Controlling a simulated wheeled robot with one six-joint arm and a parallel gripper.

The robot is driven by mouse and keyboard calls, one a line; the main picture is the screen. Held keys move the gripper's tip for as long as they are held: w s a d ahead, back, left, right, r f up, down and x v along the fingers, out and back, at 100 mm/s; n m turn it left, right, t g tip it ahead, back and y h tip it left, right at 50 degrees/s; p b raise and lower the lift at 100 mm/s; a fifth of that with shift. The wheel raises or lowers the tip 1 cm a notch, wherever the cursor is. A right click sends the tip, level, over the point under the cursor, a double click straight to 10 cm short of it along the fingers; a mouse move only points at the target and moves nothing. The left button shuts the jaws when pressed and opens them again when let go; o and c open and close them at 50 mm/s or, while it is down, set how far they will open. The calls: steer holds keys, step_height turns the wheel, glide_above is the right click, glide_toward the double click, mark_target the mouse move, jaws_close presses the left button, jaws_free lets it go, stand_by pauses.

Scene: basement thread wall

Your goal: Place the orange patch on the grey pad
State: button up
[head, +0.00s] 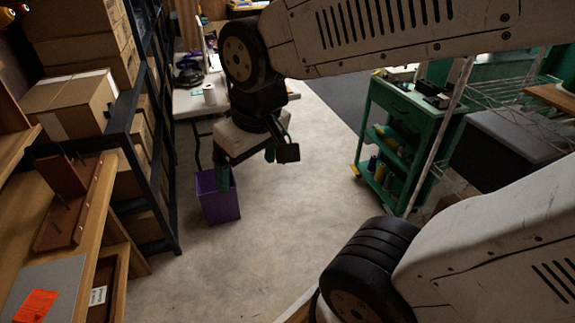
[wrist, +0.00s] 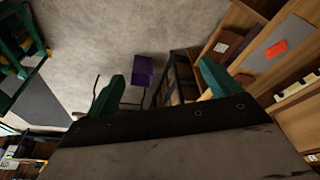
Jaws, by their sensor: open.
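The orange patch (head: 35,305) lies on the grey pad (head: 62,273) on a wooden shelf at the lower left of the head view; its lower part is cut off by the frame edge. My gripper (head: 245,168) hangs at the centre left of the head view, well apart from the patch and pad. Its two green fingers are spread in the wrist view (wrist: 160,76), with nothing between them.
A brown wooden stand (head: 72,205) with pegs is beside the pad. A dark shelf rack with cardboard boxes (head: 70,103) rises behind. A purple bin (head: 218,198) stands on the floor. A green cart (head: 400,125) is at the right. The middle floor is clear.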

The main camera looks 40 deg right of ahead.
steer(key=s+d+r+m+g, duration=0.1)
steer(key=s+d+r, duration=0.1)
steer(key=s, duration=0.5)
steer(key=shift+s+d+r+g, duration=0.15)
steer(key=shift+s+d+g, duration=0.15)
steer(key=shift+d+g, duration=0.15)
stand_by(0.9)
